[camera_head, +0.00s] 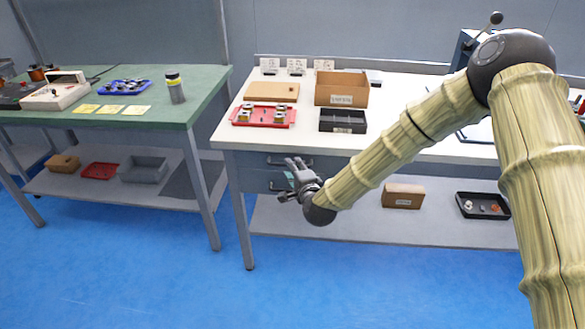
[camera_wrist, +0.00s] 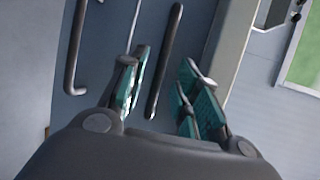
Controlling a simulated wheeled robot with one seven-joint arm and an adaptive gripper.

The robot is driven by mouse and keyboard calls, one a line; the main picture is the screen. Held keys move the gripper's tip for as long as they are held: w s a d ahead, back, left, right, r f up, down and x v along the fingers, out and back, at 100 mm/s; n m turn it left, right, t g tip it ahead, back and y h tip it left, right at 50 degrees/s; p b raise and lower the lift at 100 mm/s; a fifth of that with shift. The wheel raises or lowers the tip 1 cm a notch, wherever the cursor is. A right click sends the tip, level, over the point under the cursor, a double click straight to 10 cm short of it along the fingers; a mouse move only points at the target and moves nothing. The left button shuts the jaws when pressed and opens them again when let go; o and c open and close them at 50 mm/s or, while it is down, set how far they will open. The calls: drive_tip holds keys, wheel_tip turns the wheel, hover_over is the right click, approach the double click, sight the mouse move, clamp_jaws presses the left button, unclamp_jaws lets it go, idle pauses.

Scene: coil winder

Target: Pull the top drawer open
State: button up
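Two grey drawers sit under the white-topped bench, each with a dark bar handle. The top drawer (camera_head: 252,159) looks closed, and the gripper partly covers its front. Its handle (camera_wrist: 166,60) appears to be the right-hand bar in the wrist view, lying in the gap between my fingers as seen from there. The lower drawer's handle (camera_wrist: 75,50) is further left. My gripper (camera_wrist: 165,62) is open, with teal pads on both sides of the gap, and holds nothing. In the head view my gripper (camera_head: 292,172) is in front of the drawers. Contact with the handle cannot be told.
The bench top (camera_head: 232,141) carries a red tray (camera_head: 263,124), a cardboard box (camera_head: 341,90) and a black bin (camera_head: 342,121). A lower shelf (camera_head: 290,222) runs beneath. A green table (camera_head: 190,103) stands left. The blue floor in front is clear.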

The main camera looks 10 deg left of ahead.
drive_tip(key=shift+x, duration=0.95)
clamp_jaws()
drive_tip(key=shift+s, duration=0.15)
